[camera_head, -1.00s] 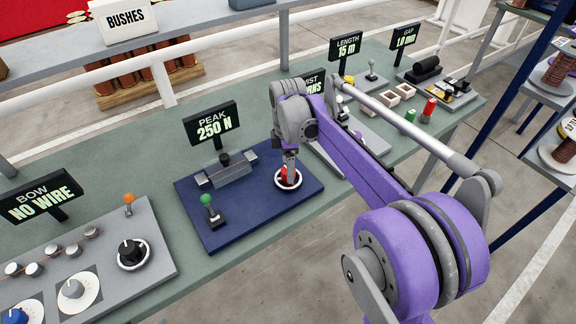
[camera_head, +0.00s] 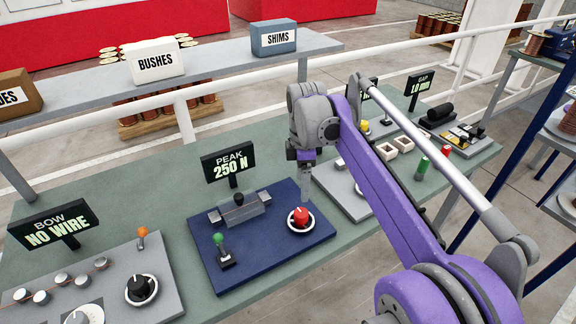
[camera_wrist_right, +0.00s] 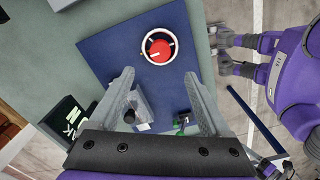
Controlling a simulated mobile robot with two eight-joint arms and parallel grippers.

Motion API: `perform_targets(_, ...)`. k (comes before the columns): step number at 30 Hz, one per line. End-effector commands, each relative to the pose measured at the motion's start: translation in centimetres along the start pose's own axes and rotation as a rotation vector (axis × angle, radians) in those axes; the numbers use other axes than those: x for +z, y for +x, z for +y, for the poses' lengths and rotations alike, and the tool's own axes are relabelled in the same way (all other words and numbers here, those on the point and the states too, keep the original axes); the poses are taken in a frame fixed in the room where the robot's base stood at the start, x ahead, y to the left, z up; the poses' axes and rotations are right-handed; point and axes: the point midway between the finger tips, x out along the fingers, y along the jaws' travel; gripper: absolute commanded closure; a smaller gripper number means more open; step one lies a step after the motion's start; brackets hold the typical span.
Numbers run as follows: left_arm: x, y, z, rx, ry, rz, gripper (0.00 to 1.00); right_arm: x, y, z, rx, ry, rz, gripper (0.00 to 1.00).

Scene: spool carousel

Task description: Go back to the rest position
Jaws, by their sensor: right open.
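My right gripper (camera_head: 306,168) hangs above the back right part of the dark blue panel (camera_head: 262,262), apart from it. In the right wrist view its two grey fingers (camera_wrist_right: 160,78) are spread with nothing between them. The red knob (camera_head: 300,216) sits in a white ring on this panel, clear of the fingers; it also shows in the right wrist view (camera_wrist_right: 160,48). My left gripper is not in the head view. A grey gripper on a purple arm (camera_wrist_right: 228,45), seemingly my left one, shows at the right of the wrist view; its jaw state is unclear.
Beside the knob are a green lever (camera_head: 219,240), a grey clamp block (camera_head: 240,207) and the "PEAK 250 N" sign (camera_head: 228,161). The bow panel (camera_head: 112,280) lies left. A white rail (camera_head: 90,109) runs behind the green bench (camera_head: 120,195).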

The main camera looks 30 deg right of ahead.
Motion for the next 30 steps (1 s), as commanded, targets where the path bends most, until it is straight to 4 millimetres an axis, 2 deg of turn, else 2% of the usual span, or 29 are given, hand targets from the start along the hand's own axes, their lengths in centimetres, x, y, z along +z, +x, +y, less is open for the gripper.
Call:
perform_targets(6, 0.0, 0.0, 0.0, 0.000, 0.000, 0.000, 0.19, -0.1, 0.1, -0.2, 0.004, 0.010, 0.001, 0.19)
perform_targets(10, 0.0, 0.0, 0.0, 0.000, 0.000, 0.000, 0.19, -0.8, 0.6, -2.1, 0.041, 0.102, 0.009, 0.19)
perform_targets(14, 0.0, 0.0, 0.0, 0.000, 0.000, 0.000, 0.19, -1.8, 2.2, -6.0, 0.117, 0.306, 0.043, 0.19)
perform_targets(17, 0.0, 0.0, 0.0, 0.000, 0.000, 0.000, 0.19, -2.4, 4.2, -9.7, 0.179, 0.496, 0.094, 0.19)
perform_targets(24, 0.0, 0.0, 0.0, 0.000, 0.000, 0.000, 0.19, -2.9, 10.4, -18.0, 0.276, 0.923, 0.272, 0.19)
perform_targets(27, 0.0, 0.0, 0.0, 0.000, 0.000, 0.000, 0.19, -2.8, 12.7, -20.4, 0.289, 1.052, 0.340, 0.19)
perform_targets(30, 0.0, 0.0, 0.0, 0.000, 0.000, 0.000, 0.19, -2.8, 14.2, -21.9, 0.292, 1.138, 0.389, 0.19)
